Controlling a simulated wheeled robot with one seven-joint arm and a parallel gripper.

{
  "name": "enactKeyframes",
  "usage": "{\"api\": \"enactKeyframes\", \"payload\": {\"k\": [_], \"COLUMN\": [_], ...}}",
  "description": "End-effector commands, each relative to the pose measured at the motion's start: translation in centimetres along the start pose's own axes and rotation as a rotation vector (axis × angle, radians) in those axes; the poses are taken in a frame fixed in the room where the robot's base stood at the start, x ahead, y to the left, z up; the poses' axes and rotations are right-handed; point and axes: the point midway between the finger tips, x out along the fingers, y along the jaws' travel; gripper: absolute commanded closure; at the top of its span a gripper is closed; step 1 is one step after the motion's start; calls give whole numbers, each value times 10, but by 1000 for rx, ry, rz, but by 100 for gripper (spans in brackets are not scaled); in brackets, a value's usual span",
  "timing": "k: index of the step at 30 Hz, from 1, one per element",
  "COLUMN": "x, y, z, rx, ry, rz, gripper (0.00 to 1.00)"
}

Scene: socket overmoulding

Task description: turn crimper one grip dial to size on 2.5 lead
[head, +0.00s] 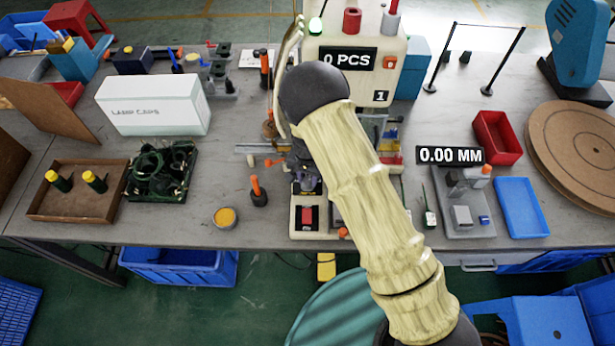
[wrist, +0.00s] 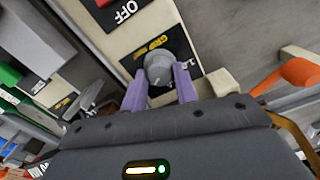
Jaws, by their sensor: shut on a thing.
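Crimper one (head: 394,48) is the pale machine at the back middle, with a "0 PCS" display and a "1" plate. Its grip dial (wrist: 158,66) is a grey round knob on a black plate with yellow lettering, seen in the wrist view. My gripper (wrist: 160,82) has its two purple fingers on either side of the dial and is shut on it. The dial's setting cannot be read. In the head view my gripper (head: 307,184) is low at the crimper's front, and my arm hides much of the machine and the dial.
A red switch (head: 307,216) sits on the crimper's base; the wrist view shows an "OFF" label (wrist: 123,10) near the dial. An orange-handled tool (head: 257,190) and an orange-filled tin (head: 225,217) stand to the left. A gauge (head: 462,205) reading "0.00 MM" stands right.

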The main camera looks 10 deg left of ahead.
Motion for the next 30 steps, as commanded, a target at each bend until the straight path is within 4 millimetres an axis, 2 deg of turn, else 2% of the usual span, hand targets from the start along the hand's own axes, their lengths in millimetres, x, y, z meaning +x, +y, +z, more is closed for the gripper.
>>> {"api": "enactKeyframes", "payload": {"k": [11,12,14,15,25,30], "x": [-1,-1,-1,-1,-3,-17], "y": [-1,-1,-1,-1,-1,-1], "z": [0,0,0,0,0,-1], "rx": [8,7,7,7,6,7], "ry": [1,1,1,1,1,2], "rz": [-2,-2,-2,-2,-2,-3], "gripper": [94,63,51,49,49,49]}}
